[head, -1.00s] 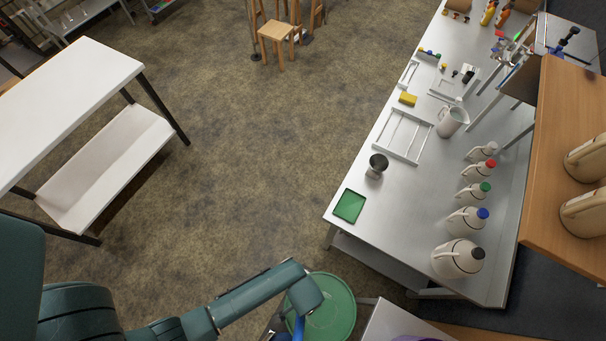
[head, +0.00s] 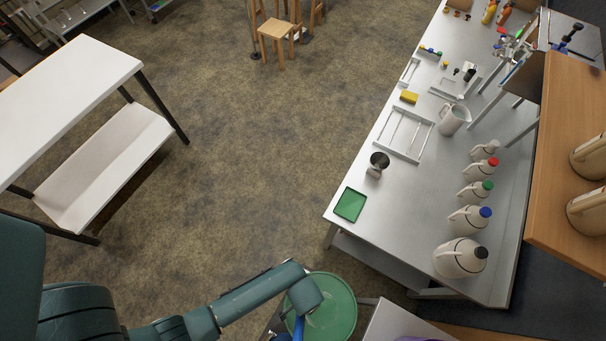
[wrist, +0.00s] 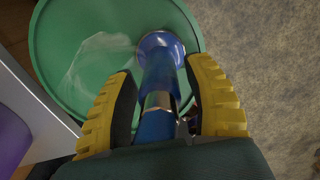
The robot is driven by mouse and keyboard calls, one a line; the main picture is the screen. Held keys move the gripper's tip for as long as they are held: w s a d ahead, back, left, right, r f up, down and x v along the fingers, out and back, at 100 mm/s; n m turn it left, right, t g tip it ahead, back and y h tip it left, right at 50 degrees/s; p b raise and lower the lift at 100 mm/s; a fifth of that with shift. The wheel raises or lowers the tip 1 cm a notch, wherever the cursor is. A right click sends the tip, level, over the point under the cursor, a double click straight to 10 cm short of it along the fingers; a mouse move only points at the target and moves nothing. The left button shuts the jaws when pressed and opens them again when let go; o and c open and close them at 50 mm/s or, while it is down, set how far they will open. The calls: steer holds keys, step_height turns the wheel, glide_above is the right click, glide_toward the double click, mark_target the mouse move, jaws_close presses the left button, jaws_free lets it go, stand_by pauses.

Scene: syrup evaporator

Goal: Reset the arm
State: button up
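My gripper (wrist: 165,95) points down over a round green drum or tub top (wrist: 95,45) in the wrist view. Its two yellow-padded fingers are spread on either side of a blue cylindrical part (wrist: 160,75) with a flared end and a metal band. I cannot tell whether the pads touch the blue part or whether it is held. In the head view my teal arm reaches to the left edge of the green top (head: 332,308). A bit of blue (head: 298,328) shows below the arm's end, and the fingers are hidden there.
A steel table (head: 412,215) at right carries jugs (head: 460,258), a green tray (head: 350,204), a metal cup (head: 377,165) and a yellow sponge (head: 409,97). A wooden shelf (head: 560,120) overhangs it. A white table (head: 75,85) stands left. The floor between is clear.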

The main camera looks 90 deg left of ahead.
steer(key=o, duration=0.7)
step_height(320, 180, up, 8)
steer(key=p, duration=0.8)
steer(key=shift+w+a, duration=0.1)
steer(key=shift+a, duration=0.05)
